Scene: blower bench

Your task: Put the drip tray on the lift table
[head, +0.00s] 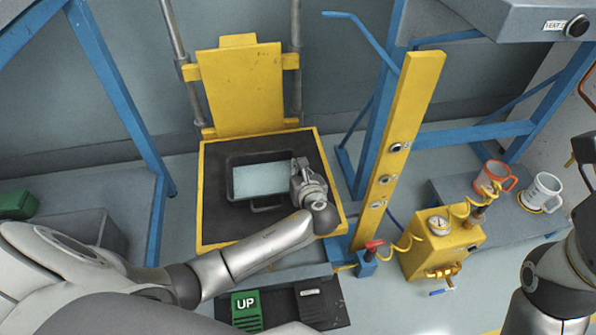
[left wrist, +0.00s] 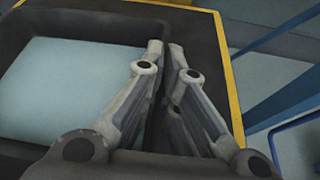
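The drip tray (head: 262,180), dark-walled with a pale blue inside, is over the black top of the yellow-rimmed lift table (head: 203,195) in the head view. It looks level, but I cannot tell whether it rests on the top or is slightly above it. My left gripper (head: 303,168) is at the tray's right side. In the left wrist view the tray (left wrist: 70,90) fills the left, and my left gripper's fingers (left wrist: 166,48) are close together, with the dark right wall between them. The lift table's yellow edge (left wrist: 228,70) runs beyond. My right gripper is not visible.
A yellow post with buttons (head: 397,147) stands right of the lift table. A yellow box with a gauge (head: 440,245), a red mug (head: 498,176) and a white mug (head: 541,192) are further right. A green UP pedal (head: 246,310) is in front.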

